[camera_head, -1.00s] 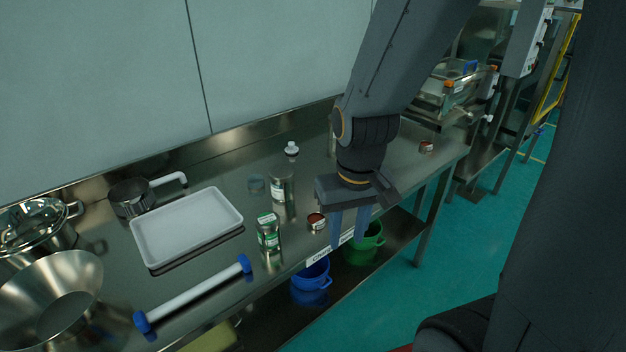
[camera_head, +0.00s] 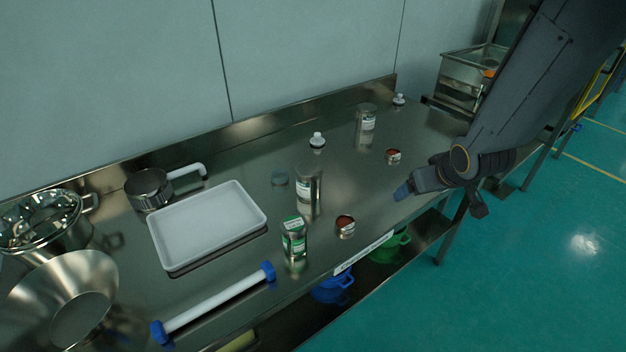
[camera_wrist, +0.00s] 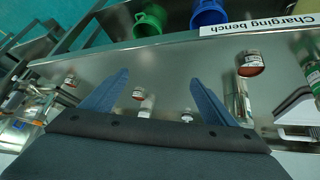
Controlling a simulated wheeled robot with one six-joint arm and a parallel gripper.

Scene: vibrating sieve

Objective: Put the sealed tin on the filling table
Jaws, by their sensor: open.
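A tin with a green-and-white label (camera_head: 293,240) stands upright near the front of the steel bench; its top looks closed. A small tin with a reddish-brown top (camera_head: 345,228) stands to its right, and another (camera_head: 393,157) stands farther right. I cannot tell which of them is sealed. My gripper (camera_head: 403,191) is open and empty near the front edge, apart from every tin. In the wrist view, a small tin (camera_wrist: 138,94) shows between the open fingers (camera_wrist: 160,82), beyond them. Another (camera_wrist: 250,66) is to the right, and one (camera_wrist: 70,81) to the left. I cannot identify the filling table.
The bench (camera_head: 240,280) carries a "Charging bench" sign (camera_wrist: 262,27). On it are a white tray (camera_head: 207,226), a blue-ended roller (camera_head: 215,302), metal canisters (camera_head: 308,190), a pan (camera_head: 149,188), a pot and a bowl. Blue (camera_head: 332,288) and green (camera_head: 390,246) buckets are below.

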